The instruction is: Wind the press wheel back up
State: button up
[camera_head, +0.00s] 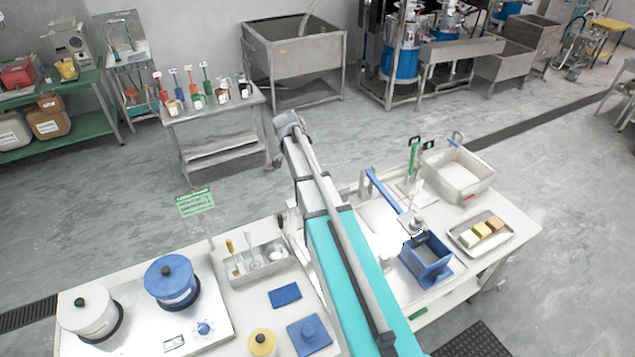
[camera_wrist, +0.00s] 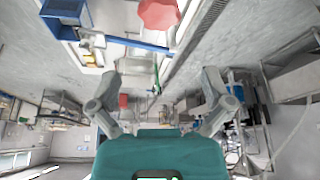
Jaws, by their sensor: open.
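A blue box-shaped frame (camera_head: 428,262), which looks like the press, stands on the white table right of my arm. A small pale part with dark edges (camera_head: 415,226) sits at its top; I cannot make out a wheel there. The blue frame also shows upside down in the wrist view (camera_wrist: 62,12). A red faceted thing (camera_wrist: 158,13) is cut off by the top edge of the wrist view; I cannot tell whether it is the wheel. My gripper (camera_wrist: 164,98) is open with its fingers wide apart and nothing between them. I cannot make out its fingers in the head view.
A blue bar (camera_head: 385,192) slants across the table beside the press. A grey bin (camera_head: 458,178) and a metal tray (camera_head: 462,240) with several blocks stand nearby. Blue (camera_head: 172,280) and white (camera_head: 90,310) pots are at left. A tool bench (camera_head: 215,110) stands behind.

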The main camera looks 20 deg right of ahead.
jog(key=shift+f, duration=0.1)
jog(key=b+x, duration=1.2)
jog(key=x, duration=0.1)
jog(key=shift+f+b, duration=0.25)
jog(key=shift+b, duration=0.1)
dwell(0.4)
jog(key=shift+c, duration=0.3)
jog(key=c, duration=0.6)
jog(key=shift+a, duration=0.25)
jog(key=shift+c, duration=0.7)
jog(key=shift+d, duration=0.25)
jog(key=shift+n, duration=0.4)
